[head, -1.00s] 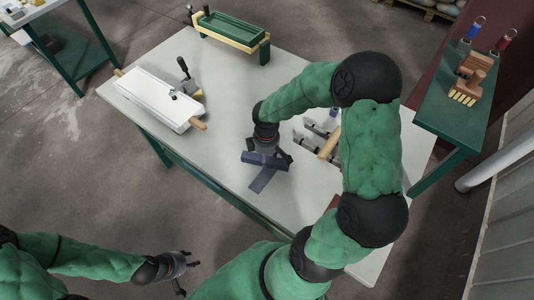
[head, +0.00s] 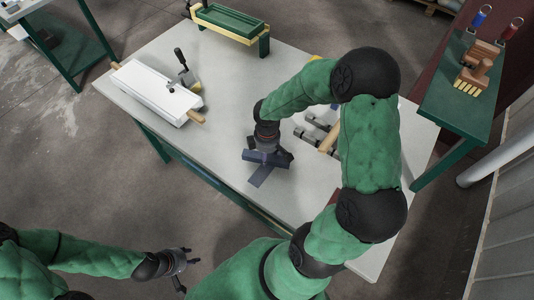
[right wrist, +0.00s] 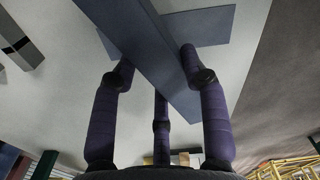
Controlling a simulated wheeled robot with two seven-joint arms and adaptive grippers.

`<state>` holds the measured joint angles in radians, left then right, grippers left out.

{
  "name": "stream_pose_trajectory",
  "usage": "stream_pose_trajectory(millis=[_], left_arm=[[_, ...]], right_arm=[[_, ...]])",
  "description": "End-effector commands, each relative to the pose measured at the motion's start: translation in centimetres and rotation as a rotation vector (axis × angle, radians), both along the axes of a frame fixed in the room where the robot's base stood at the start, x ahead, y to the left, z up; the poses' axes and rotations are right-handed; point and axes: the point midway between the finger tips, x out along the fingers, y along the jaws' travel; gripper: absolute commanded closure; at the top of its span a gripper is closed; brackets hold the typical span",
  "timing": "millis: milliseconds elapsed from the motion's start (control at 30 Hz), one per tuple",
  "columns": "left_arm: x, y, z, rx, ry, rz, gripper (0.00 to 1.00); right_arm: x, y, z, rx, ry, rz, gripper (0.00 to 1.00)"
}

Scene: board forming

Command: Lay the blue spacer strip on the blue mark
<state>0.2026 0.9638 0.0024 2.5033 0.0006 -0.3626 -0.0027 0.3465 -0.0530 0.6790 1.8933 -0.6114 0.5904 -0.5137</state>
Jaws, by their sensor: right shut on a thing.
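The blue spacer strip (head: 254,156) is in my right gripper (head: 268,153), over the near edge area of the grey table. In the right wrist view the strip (right wrist: 150,50) runs diagonally between the fingers of my right gripper (right wrist: 160,85). The blue mark (head: 260,179) lies flat on the table under it, partly covered. In the right wrist view the mark (right wrist: 210,26) crosses behind the strip at an angle, so the two are not aligned. I cannot tell how high the strip is above it. My left gripper (head: 184,266) is open and empty, off the table at lower left.
A white box-like fixture (head: 157,92) with a clamp stands at the table's left. A green tray (head: 232,21) on a yellow frame is at the back. Grey clamps (head: 317,128) stand just right of my right gripper. A green side bench (head: 450,110) is at right.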

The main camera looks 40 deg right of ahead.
Motion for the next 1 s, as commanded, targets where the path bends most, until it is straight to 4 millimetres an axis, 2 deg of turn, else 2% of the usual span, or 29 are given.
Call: stream_pose_trajectory(millis=[33, 500, 1000], left_arm=[[0.0, 0.0, -0.7, 0.0, 0.0, 0.0, 0.6], [0.0, 0.0, -3.6, 0.0, 0.0, 0.0, 0.6], [0.0, 0.0, -3.8, 0.0, 0.0, 0.0, 0.6]], right_arm=[[0.0, 0.0, -0.8, 0.0, 0.0, 0.0, 0.9], [0.0, 0.0, -4.5, -0.001, 0.001, 0.0, 0.9], [0.0, 0.0, -4.8, 0.0, 0.0, 0.0, 0.9]])
